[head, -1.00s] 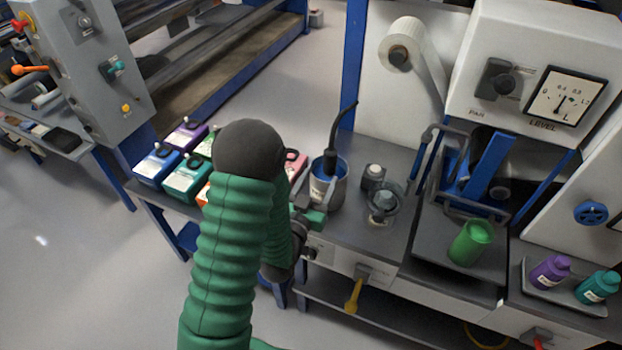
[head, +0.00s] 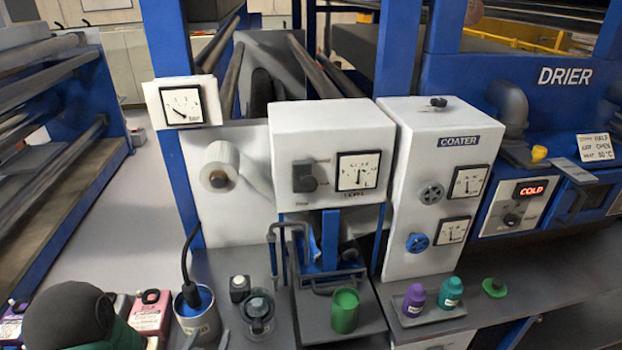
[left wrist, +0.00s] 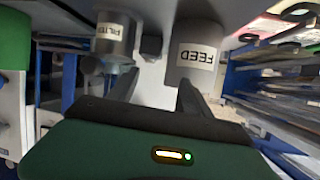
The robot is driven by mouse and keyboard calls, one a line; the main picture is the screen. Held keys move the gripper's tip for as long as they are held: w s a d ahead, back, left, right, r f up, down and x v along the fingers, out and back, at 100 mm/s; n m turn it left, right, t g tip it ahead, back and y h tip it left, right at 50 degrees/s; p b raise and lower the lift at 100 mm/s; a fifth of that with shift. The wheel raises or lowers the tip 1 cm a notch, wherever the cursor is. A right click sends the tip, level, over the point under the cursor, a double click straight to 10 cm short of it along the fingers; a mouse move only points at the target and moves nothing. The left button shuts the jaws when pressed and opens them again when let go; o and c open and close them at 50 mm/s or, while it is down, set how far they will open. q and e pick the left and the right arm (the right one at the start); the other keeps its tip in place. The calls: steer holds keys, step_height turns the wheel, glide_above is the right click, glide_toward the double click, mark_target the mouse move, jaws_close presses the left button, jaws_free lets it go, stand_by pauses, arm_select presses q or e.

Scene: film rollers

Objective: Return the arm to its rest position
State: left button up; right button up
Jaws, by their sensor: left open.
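My left arm (head: 75,318) shows at the bottom left of the head view as a dark rounded joint with a green sleeve. It covers part of the bench corner. In the left wrist view, my left gripper (left wrist: 156,88) has its two dark fingers apart with nothing held between them. A grey pot labelled FEED (left wrist: 195,58) appears upside down just beyond the fingers; I cannot tell if a finger touches it. In the head view a metal pot (head: 196,318) with blue contents and a black-handled tool stands right of my arm. My right gripper is not in view.
A pink container (head: 150,312) stands close to my arm. Small jars (head: 257,310), a green cup (head: 345,311), a purple bottle (head: 413,300) and a teal bottle (head: 450,293) stand along the bench. The coater box (head: 440,180) rises behind. Open floor (head: 120,215) lies at left.

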arm_select(q)
steer(key=s+d+r+g, duration=0.2)
steer(key=s+d+g, duration=0.2)
steer(key=s, duration=0.3)
steer(key=s+d+r+g+h, duration=0.1)
steer(key=s+d+r+g, duration=0.1)
steer(key=s+d+g, duration=0.2)
steer(key=s+g, duration=0.3)
steer(key=shift+d, duration=0.35)
steer(key=shift+s, duration=0.1)
